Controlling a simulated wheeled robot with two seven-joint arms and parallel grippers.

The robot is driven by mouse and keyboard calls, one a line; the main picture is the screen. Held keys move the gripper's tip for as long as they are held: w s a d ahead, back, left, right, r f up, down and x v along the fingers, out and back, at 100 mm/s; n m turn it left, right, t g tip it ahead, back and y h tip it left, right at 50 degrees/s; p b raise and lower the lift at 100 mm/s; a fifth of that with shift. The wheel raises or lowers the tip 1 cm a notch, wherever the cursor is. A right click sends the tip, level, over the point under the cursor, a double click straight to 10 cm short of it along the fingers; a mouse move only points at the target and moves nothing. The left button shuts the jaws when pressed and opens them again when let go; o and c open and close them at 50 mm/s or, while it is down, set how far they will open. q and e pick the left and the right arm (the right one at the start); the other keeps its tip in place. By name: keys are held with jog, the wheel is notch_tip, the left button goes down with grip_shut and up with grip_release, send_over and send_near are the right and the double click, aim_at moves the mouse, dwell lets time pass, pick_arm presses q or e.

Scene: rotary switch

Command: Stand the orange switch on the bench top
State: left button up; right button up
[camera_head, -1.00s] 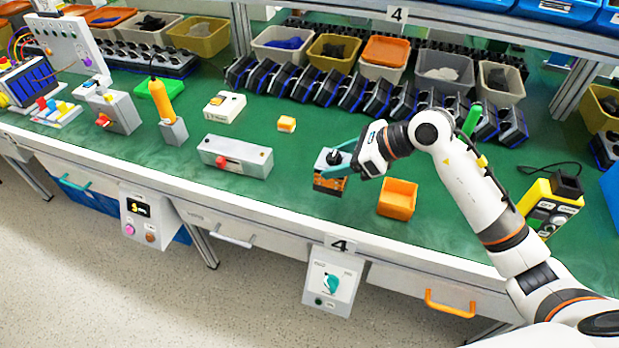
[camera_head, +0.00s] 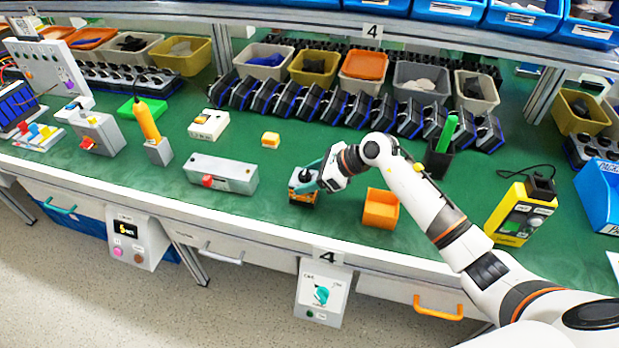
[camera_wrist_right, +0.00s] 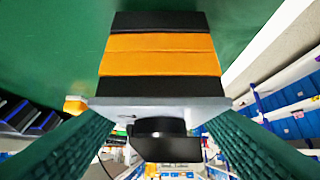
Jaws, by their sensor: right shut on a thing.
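The orange switch (camera_head: 302,194) has a black and orange banded body, a grey top plate and a black knob. My right gripper (camera_head: 311,178) is shut on it near its top, over the front part of the green bench top (camera_head: 340,225). In the right wrist view the switch (camera_wrist_right: 160,55) hangs between the teal fingers, with its knob toward the camera and green bench behind its far end. It looks roughly upright in the head view. I cannot tell whether its base touches the bench. My left gripper is not in view.
An orange bin (camera_head: 381,209) stands just right of the switch. A grey box with a red button (camera_head: 221,174) lies to its left, and a small orange-topped block (camera_head: 270,139) behind. A yellow device (camera_head: 520,212) stands further right.

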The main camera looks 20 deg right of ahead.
jog(key=shift+f, duration=0.3)
jog(key=shift+f, duration=0.1)
jog(key=o, duration=0.6)
jog(key=shift+f, duration=0.1)
jog(key=o, duration=0.4)
